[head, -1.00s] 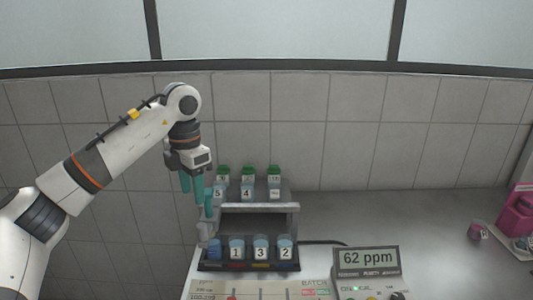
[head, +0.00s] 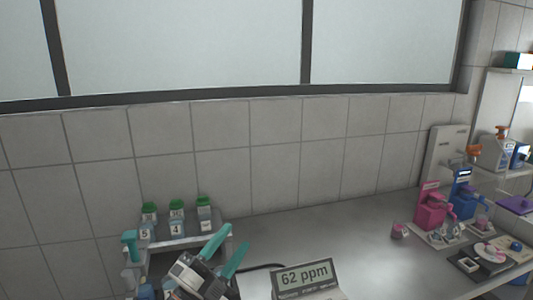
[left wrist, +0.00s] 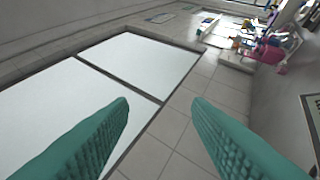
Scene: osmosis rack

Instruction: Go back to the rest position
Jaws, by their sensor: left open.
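My left gripper (head: 229,246) is at the bottom of the head view, in front of the rack, with its two teal fingers spread and pointing up and to the right. It is empty. The left wrist view shows the same open fingers (left wrist: 160,108) with nothing between them, facing the wall and window. The grey rack (head: 185,242) stands at the lower left of the head view, its lower part hidden by my gripper and cut off by the frame. My right gripper is not in view.
Green-capped vials (head: 176,206) and numbered blue-capped ones stand on the rack top; a teal tap (head: 130,243) is at its left. A meter (head: 303,280) reads 62 ppm. Pink (head: 431,208) and blue (head: 462,190) devices stand at right. The middle counter (head: 340,230) is clear.

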